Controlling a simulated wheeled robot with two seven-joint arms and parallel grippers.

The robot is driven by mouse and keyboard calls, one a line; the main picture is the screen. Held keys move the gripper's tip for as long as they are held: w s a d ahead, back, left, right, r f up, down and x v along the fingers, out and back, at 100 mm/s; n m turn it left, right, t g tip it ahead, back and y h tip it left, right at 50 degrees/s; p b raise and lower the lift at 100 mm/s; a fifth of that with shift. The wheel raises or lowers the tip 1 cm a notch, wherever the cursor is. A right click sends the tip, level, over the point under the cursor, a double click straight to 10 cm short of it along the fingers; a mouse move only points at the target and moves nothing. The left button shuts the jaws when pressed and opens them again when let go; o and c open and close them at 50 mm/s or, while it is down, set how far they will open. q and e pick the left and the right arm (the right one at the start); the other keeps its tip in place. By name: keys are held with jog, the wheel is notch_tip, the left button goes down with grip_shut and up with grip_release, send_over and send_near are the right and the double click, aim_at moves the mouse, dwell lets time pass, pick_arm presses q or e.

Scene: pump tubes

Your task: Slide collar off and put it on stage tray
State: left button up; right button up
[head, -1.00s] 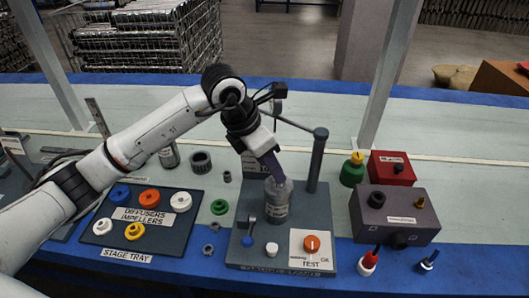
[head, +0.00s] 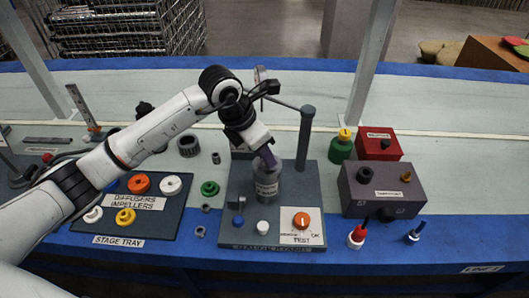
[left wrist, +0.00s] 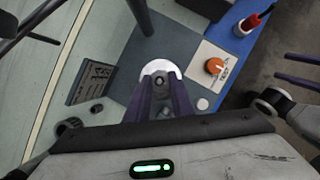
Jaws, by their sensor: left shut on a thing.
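My left gripper (head: 267,156) points down at the top of an upright grey labelled cylinder (head: 267,185) on the dark grey pump base (head: 232,230). The left wrist view shows its two purple fingers (left wrist: 161,92) closed on a small dark part at the cylinder's pale top (left wrist: 173,68). This part appears to be the collar, mostly hidden by the fingers. I cannot tell whether it is clear of the cylinder. The stage tray (head: 165,228) lies to the left, holding several coloured rings, with my left arm above its back edge.
A grey post (head: 305,140) with a side arm stands just right of the held part. A green ring (head: 210,188) and small nuts lie between tray and base. A grey box (head: 383,190), red box (head: 378,145) and green bottle (head: 340,146) stand right.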

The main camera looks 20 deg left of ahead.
aim_at(265, 164)
pick_arm(q)
grip_shut()
jog(key=shift+r+p, duration=0.45)
jog(key=shift+r, duration=0.35)
dwell(0.4)
jog(key=shift+r+p, duration=1.35)
jog(key=shift+r, duration=0.8)
